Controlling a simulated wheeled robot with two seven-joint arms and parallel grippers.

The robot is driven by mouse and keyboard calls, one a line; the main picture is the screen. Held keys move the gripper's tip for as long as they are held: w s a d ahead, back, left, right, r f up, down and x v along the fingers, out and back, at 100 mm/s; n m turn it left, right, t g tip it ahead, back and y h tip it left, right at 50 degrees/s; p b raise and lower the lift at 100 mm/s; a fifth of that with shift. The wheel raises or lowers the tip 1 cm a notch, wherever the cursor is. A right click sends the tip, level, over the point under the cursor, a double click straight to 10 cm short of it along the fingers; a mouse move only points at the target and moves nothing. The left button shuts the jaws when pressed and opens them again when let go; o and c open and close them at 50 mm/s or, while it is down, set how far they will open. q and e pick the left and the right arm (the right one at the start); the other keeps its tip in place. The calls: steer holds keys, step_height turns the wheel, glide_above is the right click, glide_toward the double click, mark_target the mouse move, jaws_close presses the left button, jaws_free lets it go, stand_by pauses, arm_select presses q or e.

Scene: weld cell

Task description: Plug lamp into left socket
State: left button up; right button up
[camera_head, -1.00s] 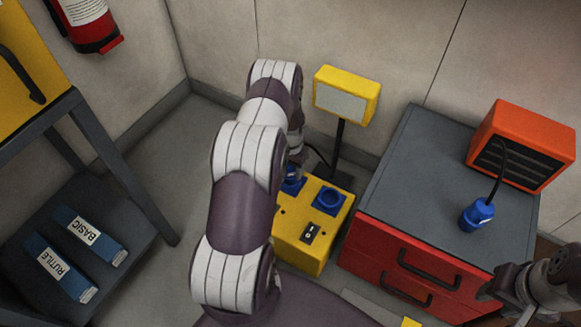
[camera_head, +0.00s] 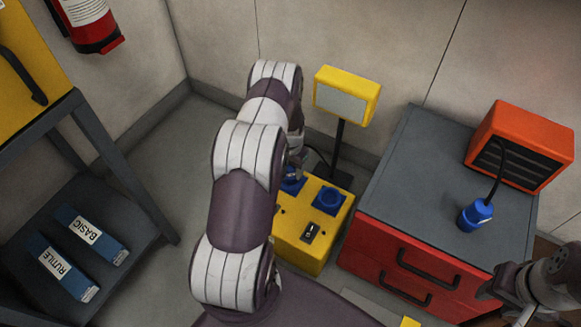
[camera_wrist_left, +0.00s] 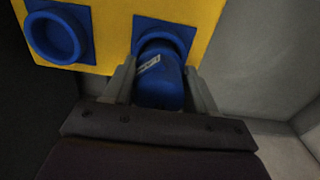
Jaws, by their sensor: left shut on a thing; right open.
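The yellow lamp (camera_head: 346,96) with a pale panel stands upright on a dark post behind the yellow socket box (camera_head: 299,250). The box has two blue sockets: the left socket (camera_head: 292,181), partly hidden by my left arm, and the empty right socket (camera_head: 329,200). My left gripper (camera_wrist_left: 160,88) is shut on a blue plug (camera_wrist_left: 160,83) with a pale label. The plug's front end is at the left socket (camera_wrist_left: 163,28), lined up with it; how deep it sits is hidden. My right gripper (camera_head: 485,293) is open and empty at the lower right.
A second blue plug (camera_head: 475,215) on a black cable lies on the grey-topped red cabinet (camera_head: 410,165), by an orange heater (camera_head: 522,145). The box has a switch (camera_head: 311,231). A shelf (camera_head: 120,255) with rod boxes stands left; a fire extinguisher (camera_head: 88,25) hangs above.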

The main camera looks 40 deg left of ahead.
arm_select(q)
steer(key=shift+f+b, duration=0.45)
steer(key=shift+f, duration=0.15)
steer(key=o, duration=0.9)
steer(key=shift+r, duration=0.1)
step_height(320, 180, up, 11)
steer(key=p, duration=0.9)
steer(key=shift+p, duration=0.3)
